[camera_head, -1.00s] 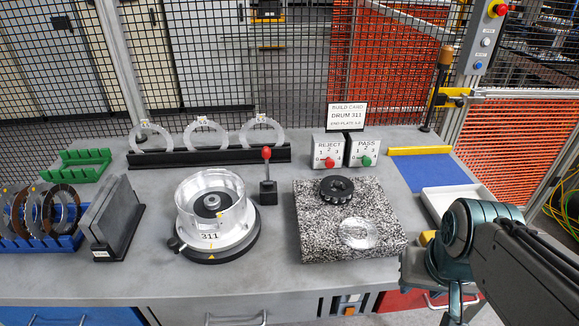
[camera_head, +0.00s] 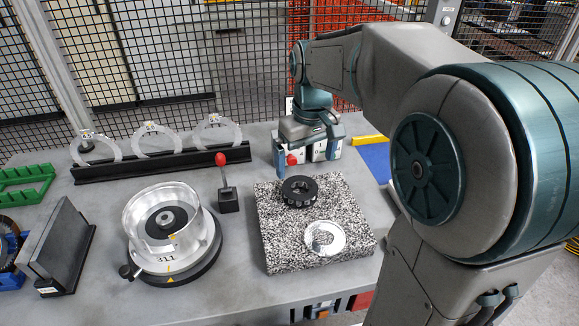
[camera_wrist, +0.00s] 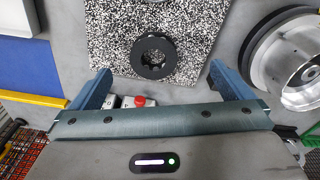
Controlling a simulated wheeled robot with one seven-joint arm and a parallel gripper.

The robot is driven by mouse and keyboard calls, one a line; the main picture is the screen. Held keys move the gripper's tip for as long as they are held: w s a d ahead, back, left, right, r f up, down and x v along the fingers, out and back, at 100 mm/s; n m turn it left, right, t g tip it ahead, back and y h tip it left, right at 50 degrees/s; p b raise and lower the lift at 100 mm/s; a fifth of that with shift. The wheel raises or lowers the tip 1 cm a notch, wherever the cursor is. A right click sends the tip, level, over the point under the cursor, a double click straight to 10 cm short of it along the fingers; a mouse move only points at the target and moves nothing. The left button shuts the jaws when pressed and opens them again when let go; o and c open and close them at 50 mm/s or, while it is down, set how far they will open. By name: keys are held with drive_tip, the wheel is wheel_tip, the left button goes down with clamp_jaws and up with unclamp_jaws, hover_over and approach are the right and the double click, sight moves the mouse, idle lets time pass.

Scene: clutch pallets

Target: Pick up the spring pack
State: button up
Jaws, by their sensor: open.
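The spring pack appears to be the black notched ring (camera_head: 298,201) lying flat on the speckled slab (camera_head: 273,238), near its back edge. In the wrist view the black ring (camera_wrist: 137,58) lies beyond the fingertips, roughly centred between them, with its hole showing. My gripper (camera_head: 308,163) is behind and above the ring in the head view, pointing down over the button boxes. In the wrist view its two blue fingers (camera_wrist: 160,70) are spread wide with nothing between them. The ring is uncovered and apart from the fingers.
A clear ring (camera_head: 324,238) lies on the slab in front of the black one. The drum (camera_head: 168,262) marked 311 and a red-knobbed lever (camera_head: 228,200) stand to the left. Button boxes (camera_head: 320,150) are partly hidden by my gripper. A rack (camera_head: 140,168) holds clear rings.

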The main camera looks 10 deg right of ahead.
drive_tip(key=w+n, duration=0.1)
drive_tip(key=w, duration=0.4)
approach(300, 186)
drive_tip(key=shift+s+a+f+g, duration=0.15)
drive_tip(key=shift+s+a+f, duration=0.1)
drive_tip(key=shift+s+f, duration=0.25)
drive_tip(key=shift+s+a+f+g, duration=0.15)
drive_tip(key=shift+s+a+f, duration=0.2)
drive_tip(key=shift+f, duration=0.25)
drive_tip(key=f, duration=0.2)
drive_tip(key=f+p, duration=0.1)
drive_tip(key=f, duration=0.2)
drive_tip(key=shift+d+f, duration=0.25)
drive_tip(key=shift+f, duration=0.05)
drive_tip(key=c, duration=1)
